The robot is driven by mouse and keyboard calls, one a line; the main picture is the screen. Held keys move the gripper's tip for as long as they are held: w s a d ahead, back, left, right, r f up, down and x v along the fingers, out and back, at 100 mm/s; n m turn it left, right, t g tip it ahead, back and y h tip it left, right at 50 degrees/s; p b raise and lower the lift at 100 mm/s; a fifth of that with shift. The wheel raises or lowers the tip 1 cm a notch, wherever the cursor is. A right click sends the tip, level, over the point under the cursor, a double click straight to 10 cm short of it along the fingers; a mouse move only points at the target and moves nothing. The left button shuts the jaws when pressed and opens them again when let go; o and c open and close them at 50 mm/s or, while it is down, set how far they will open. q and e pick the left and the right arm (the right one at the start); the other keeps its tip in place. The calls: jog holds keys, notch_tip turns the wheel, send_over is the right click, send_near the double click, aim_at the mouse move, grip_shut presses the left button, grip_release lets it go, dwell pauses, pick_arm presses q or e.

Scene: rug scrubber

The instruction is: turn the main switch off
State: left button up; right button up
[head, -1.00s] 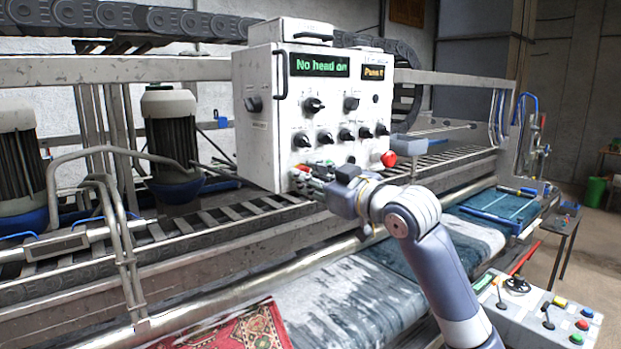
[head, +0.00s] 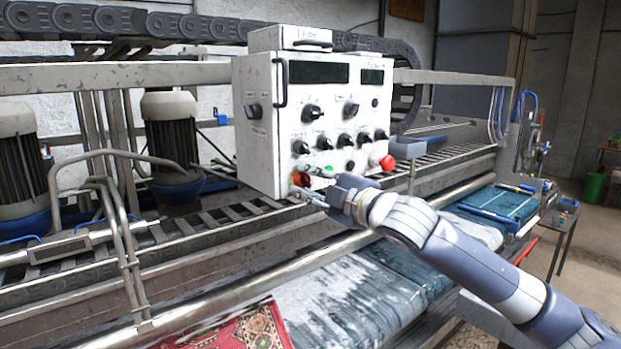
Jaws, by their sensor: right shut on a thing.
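The white control box (head: 262,150) stands above the machine's roller bed, and both of its display windows are dark. My left gripper is not in view.
Several black knobs (head: 313,113) and a red mushroom button (head: 387,162) are on the same panel. A guide rail and the wet rug (head: 335,300) lie below. Two motors (head: 172,140) stand at the left. A green bin (head: 594,187) is at the far right.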

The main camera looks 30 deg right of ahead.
jog(key=shift+n+p, duration=0.5)
jog(key=shift+n, duration=0.6)
jog(key=o, duration=1)
jog(key=shift+o, duration=0.2)
